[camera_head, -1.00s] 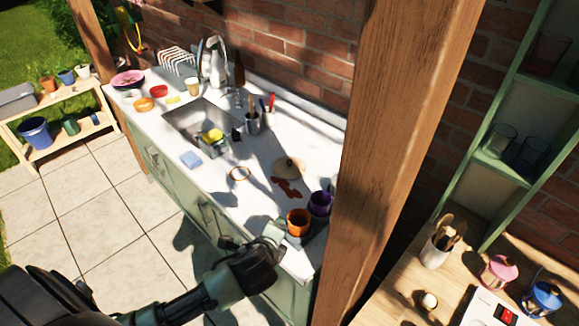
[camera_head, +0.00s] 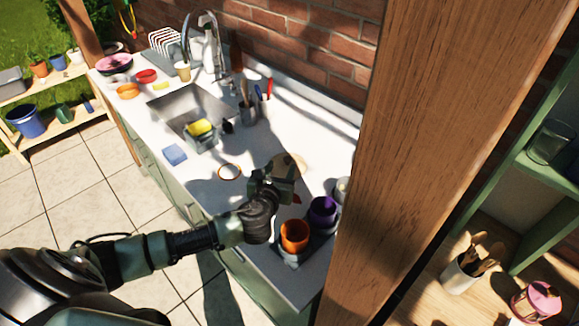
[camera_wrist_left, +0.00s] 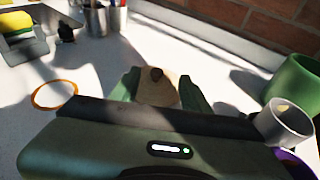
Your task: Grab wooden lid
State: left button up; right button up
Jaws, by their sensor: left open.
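The wooden lid (camera_wrist_left: 158,90) is a pale round disc with a dark knob, lying on the white counter. In the left wrist view it shows between the two green fingers of my left gripper (camera_wrist_left: 159,92), which is open. In the head view, the lid (camera_head: 297,160) is mostly hidden behind my left gripper (camera_head: 283,172), which is over the counter at the lid's near side. I cannot tell whether the fingers touch the lid. My right gripper is in neither view.
An orange cup (camera_head: 294,237), a purple cup (camera_head: 322,211) and a grey cup (camera_wrist_left: 284,122) stand close to the right of my gripper. An orange-rimmed ring (camera_head: 229,172) lies to the left. Behind are a utensil holder (camera_head: 247,113) and a brick wall. A wooden post (camera_head: 440,130) stands right.

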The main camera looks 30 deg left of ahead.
aim_at(287, 159)
pick_arm(q)
jog(key=w+f, duration=0.1)
jog(key=w+a+f, duration=0.1)
jog(key=w, duration=0.1)
jog(key=shift+w, duration=0.15)
jog(key=shift+w+f, duration=0.2)
jog(key=shift+w, duration=0.25)
jog(key=x, duration=0.4)
jog(key=shift+a+f+p, duration=0.15)
jog(key=shift+f+p, duration=0.25)
jog(key=shift+f, duration=0.1)
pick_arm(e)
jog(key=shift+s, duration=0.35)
pick_arm(q)
jog(key=c, duration=0.4)
grip_shut()
